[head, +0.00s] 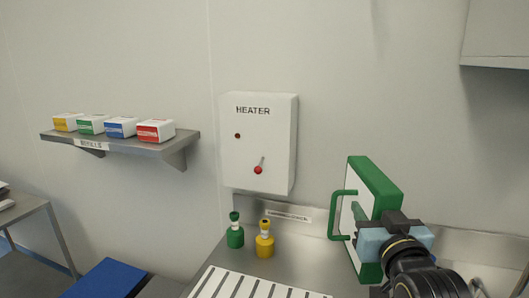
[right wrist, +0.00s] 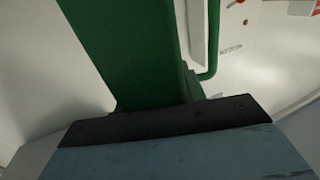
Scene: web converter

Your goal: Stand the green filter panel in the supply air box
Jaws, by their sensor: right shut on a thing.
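The green filter panel (head: 376,185) has a green frame, a white face and a green handle on its left side. It is held upright and slightly tilted above the steel counter at the right of the head view. My right gripper (head: 398,228) is shut on the panel's edge. In the right wrist view the green frame (right wrist: 130,50) rises from behind the dark jaw (right wrist: 165,120), with the handle to its right. My left gripper is not in view. I cannot identify the supply air box in either view.
A heater box (head: 260,143) hangs on the wall. A green bottle (head: 235,236) and a yellow bottle (head: 265,243) stand on the counter, behind a white slatted surface (head: 255,285). A refill shelf (head: 120,142) holds several cartons at left. A blue box (head: 107,280) sits low at left.

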